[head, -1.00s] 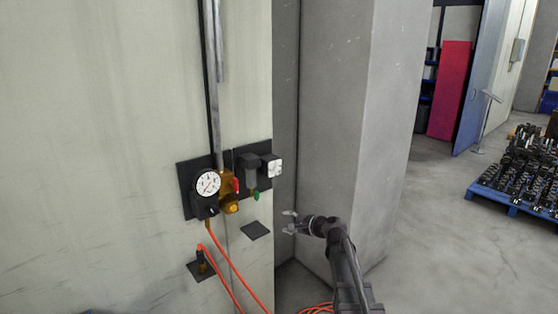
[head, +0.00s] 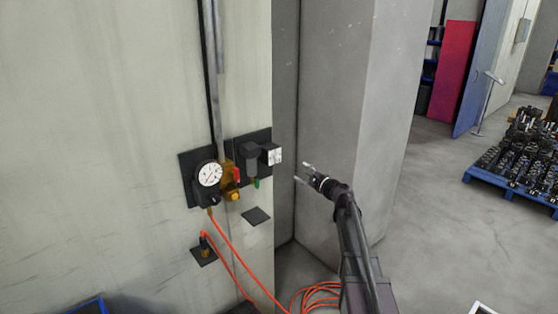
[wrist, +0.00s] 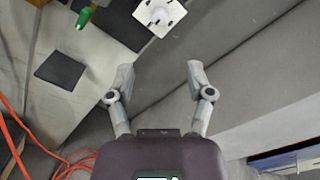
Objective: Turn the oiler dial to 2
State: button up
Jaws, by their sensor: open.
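The white square face of what looks like the oiler dial (head: 274,156) is at the right end of the dark wall panel, beside a grey unit (head: 250,158) with a green tip below. In the wrist view the dial (wrist: 160,14) is at the top, partly cut off by the frame edge; its numbers are too small to read. My gripper (head: 302,172) is open and empty, to the right of the dial and apart from it. In the wrist view my gripper's fingers (wrist: 160,68) are spread below the dial.
A round gauge (head: 209,174), a red lever (head: 237,175) and a brass-coloured part (head: 234,196) sit left of the dial. A small dark shelf (head: 256,216) is below. Orange hose (head: 232,250) hangs and coils on the floor. A grey pillar (head: 335,120) stands behind my gripper.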

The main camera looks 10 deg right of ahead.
aim_at(279, 159)
jog(key=x, duration=1.3)
jog(key=shift+w+a, duration=0.2)
jog(key=shift+w, duration=0.05)
grip_shut()
